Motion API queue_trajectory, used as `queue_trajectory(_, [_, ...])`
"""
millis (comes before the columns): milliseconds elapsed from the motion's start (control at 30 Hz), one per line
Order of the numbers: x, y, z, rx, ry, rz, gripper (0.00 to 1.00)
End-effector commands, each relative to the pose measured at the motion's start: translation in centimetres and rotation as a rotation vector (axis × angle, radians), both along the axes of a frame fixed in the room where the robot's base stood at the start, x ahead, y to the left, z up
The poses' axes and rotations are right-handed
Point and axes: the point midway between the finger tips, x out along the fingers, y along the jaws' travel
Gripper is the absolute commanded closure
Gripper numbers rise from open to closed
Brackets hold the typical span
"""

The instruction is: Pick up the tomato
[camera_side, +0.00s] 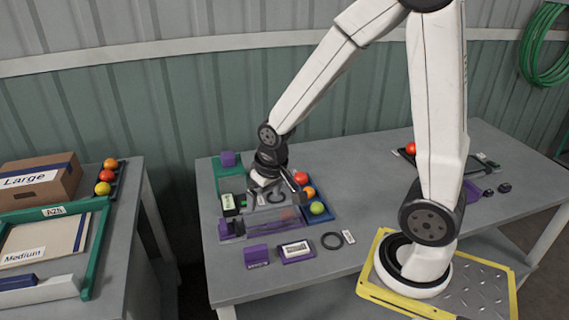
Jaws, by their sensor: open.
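My gripper (272,190) is open and points down over the left part of the grey table (300,262). A red tomato (301,178), an orange tomato (309,191) and a yellow-green tomato (317,208) sit in a row in a dark blue tray (330,216), just right of my gripper. A faint reddish round shape (288,214) shows through a clear purple panel below my gripper; I cannot tell exactly what it is. Another red tomato (411,148) is farther right, partly hidden behind my arm. I see nothing between the fingers, but they are small here.
A purple block (257,255), a labelled purple device (296,251) and a black ring (332,241) lie along the front. A green tray (226,180) stands at the left. A side table holds a cardboard box (38,182) and a rack of fruit (117,186).

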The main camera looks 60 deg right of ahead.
Motion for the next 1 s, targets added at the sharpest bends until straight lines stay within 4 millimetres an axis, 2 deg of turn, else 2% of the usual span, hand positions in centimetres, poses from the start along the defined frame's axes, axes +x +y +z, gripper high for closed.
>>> queue_trajectory(200, [4.5, -5.7, -1.1, 0.024, 0.025, -0.302, 0.00])
queue_trajectory(367, [6.9, -10.4, -2.4, 0.039, 0.042, -0.528, 0.00])
queue_trajectory(500, [8.3, -15.0, -3.7, 0.049, 0.051, -0.726, 0.00])
queue_trajectory(733, [9.2, -22.8, -6.6, 0.061, 0.064, -1.054, 0.00])
queue_trajectory(900, [8.6, -28.3, -8.9, 0.065, 0.070, -1.282, 0.00])
queue_trajectory(1000, [8.1, -30.7, -10.0, 0.066, 0.072, -1.386, 0.00])
